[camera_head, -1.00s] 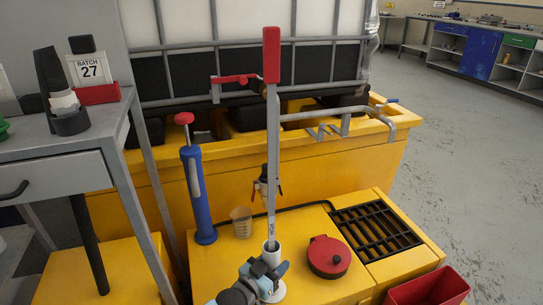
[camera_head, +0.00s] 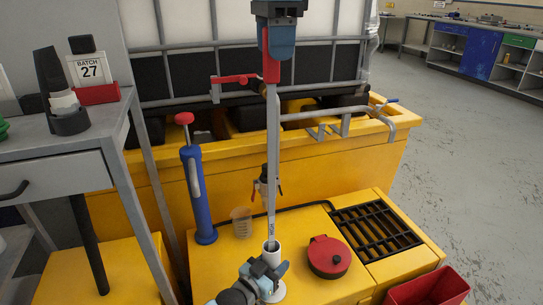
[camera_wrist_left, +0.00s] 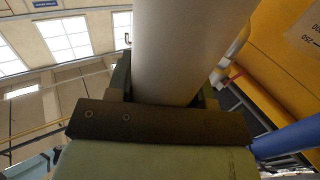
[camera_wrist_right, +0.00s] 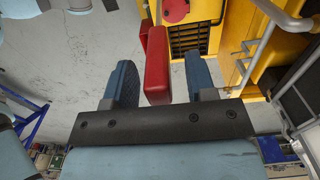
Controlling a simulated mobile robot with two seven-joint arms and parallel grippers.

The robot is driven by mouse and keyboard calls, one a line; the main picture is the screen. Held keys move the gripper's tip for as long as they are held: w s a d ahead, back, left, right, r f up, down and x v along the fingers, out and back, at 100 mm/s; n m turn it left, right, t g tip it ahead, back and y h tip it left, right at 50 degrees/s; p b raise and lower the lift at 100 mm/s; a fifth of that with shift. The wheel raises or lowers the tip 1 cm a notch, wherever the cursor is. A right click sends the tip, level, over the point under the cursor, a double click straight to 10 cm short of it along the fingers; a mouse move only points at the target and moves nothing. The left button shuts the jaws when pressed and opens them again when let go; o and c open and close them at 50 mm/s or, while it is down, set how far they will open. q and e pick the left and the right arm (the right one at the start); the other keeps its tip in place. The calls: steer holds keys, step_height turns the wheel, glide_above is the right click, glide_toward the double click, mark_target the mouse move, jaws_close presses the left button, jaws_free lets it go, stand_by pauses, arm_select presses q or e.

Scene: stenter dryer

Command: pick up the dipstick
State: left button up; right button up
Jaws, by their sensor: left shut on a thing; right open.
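The dipstick (camera_head: 273,150) is a long grey flat bar standing upright in a white tube (camera_head: 271,246) on the yellow platform. Its red handle (camera_head: 271,70) is at the top. My right gripper (camera_head: 276,42) is at the handle and hides its upper part in the head view. In the right wrist view the red handle (camera_wrist_right: 158,66) lies between the two open blue fingers, with gaps at the sides. My left gripper (camera_head: 267,270) is shut on the white tube near its base. The tube (camera_wrist_left: 180,50) fills the middle of the left wrist view.
A red round cap (camera_head: 329,257) and a clear beaker (camera_head: 241,222) stand on the platform. A blue pump (camera_head: 198,190) stands left. A black grate (camera_head: 376,232) and a red bin (camera_head: 428,287) are right. A caged tank (camera_head: 230,60) stands close behind.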

steer(key=shift+f, duration=0.5)
steer(key=shift+c, duration=0.2)
jaws_close()
step_height(320, 180, up, 10)
steer(key=shift+r, duration=0.1)
